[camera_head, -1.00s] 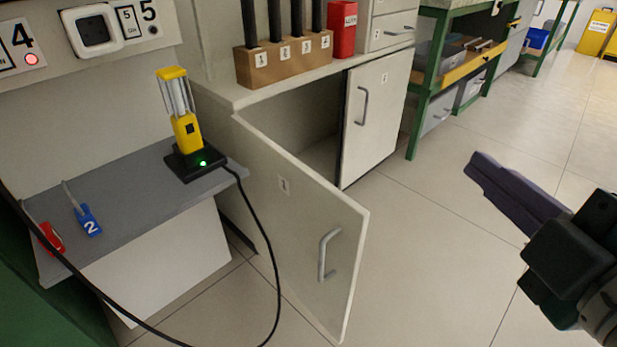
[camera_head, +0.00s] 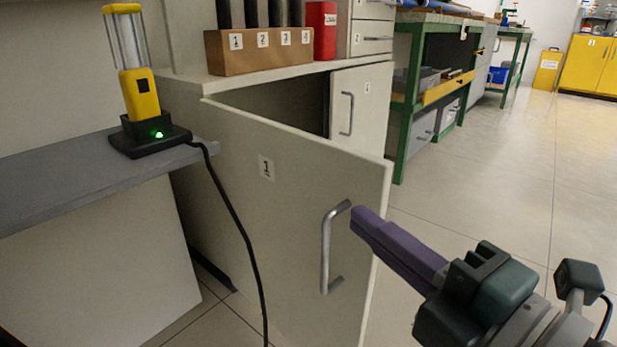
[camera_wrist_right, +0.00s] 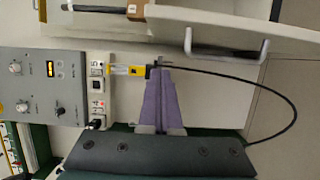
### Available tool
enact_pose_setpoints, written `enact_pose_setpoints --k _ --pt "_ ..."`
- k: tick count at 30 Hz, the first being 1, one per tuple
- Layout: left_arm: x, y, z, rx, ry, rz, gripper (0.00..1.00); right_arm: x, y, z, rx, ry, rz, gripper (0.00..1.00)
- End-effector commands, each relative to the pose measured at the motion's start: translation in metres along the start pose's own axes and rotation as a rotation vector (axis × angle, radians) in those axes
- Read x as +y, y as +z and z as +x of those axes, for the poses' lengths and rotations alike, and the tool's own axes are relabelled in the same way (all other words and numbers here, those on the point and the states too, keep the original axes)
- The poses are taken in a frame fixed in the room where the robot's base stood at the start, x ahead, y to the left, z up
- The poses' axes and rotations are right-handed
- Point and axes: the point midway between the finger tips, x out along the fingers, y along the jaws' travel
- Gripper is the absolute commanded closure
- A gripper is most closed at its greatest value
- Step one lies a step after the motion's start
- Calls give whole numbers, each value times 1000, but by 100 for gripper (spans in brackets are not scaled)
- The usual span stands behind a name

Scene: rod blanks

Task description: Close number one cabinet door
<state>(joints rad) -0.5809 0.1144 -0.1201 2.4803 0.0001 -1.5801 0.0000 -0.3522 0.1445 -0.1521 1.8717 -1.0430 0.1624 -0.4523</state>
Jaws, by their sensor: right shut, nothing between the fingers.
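The number one cabinet door (camera_head: 290,215) stands open, swung out from the cabinet. It carries a label "1" (camera_head: 266,167) and a metal bar handle (camera_head: 327,248) near its free edge. My right gripper (camera_head: 362,222) has its purple fingers shut and empty. In the head view its tips appear just right of the handle, near the door's free edge; I cannot tell whether they touch. The right wrist view shows the shut fingers (camera_wrist_right: 160,85) with the door (camera_wrist_right: 220,28) and its handle (camera_wrist_right: 225,52) above them. My left gripper is not in view.
A yellow lamp (camera_head: 138,90) stands on a black base on the grey shelf (camera_head: 60,185); its black cable (camera_head: 236,215) hangs in front of the door. A second door (camera_head: 360,105) is shut. A wooden block (camera_head: 260,52) sits on the cabinet top. Floor (camera_head: 480,190) at right is clear.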

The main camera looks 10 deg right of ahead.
Motion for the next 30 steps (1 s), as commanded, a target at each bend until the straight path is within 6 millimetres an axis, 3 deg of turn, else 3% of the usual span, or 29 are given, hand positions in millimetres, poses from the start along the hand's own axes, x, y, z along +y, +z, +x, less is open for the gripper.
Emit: enact_pose_setpoints --k 8,15,30 --pt "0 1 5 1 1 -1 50 1 1 58 0 3 -3 100" --pt "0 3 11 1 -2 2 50 -1 34 62 -2 0 -2 100" --pt "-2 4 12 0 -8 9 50 0 40 63 0 -1 0 100"
